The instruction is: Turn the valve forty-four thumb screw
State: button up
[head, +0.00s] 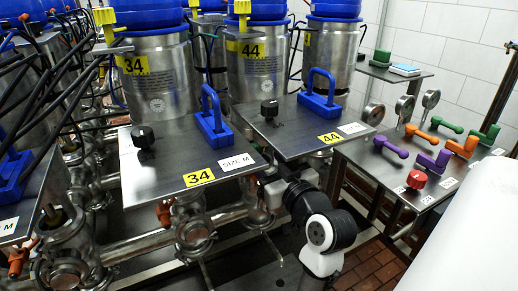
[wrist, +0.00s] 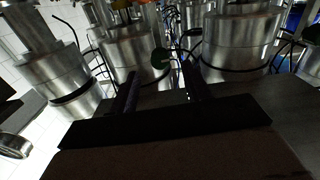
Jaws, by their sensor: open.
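The valve forty-four cylinder (head: 258,72) is silver with a blue top and a yellow 44 label. The valve forty-four thumb screw (head: 269,108) is a black knob standing on the grey plate (head: 290,140) in front of it, beside a blue handle (head: 320,90). In the wrist view my gripper (wrist: 160,69) is open, its two dark fingers apart and empty. A small dark round knob (wrist: 160,60) shows beyond and between the fingertips; I cannot tell for sure that it is the thumb screw. In the head view my fingers are not discernible.
The valve thirty-four plate (head: 160,178) with its own black knob (head: 143,136) and blue handle (head: 214,122) lies left. A side table (head: 385,178) at right holds purple, orange and green parts and a red knob (head: 417,180). Pipes run below the plates.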

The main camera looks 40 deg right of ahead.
jog(key=x, duration=0.4)
jog(key=shift+w+d+p, duration=0.1)
jog(key=shift+w+p, duration=0.3)
jog(key=c, duration=1)
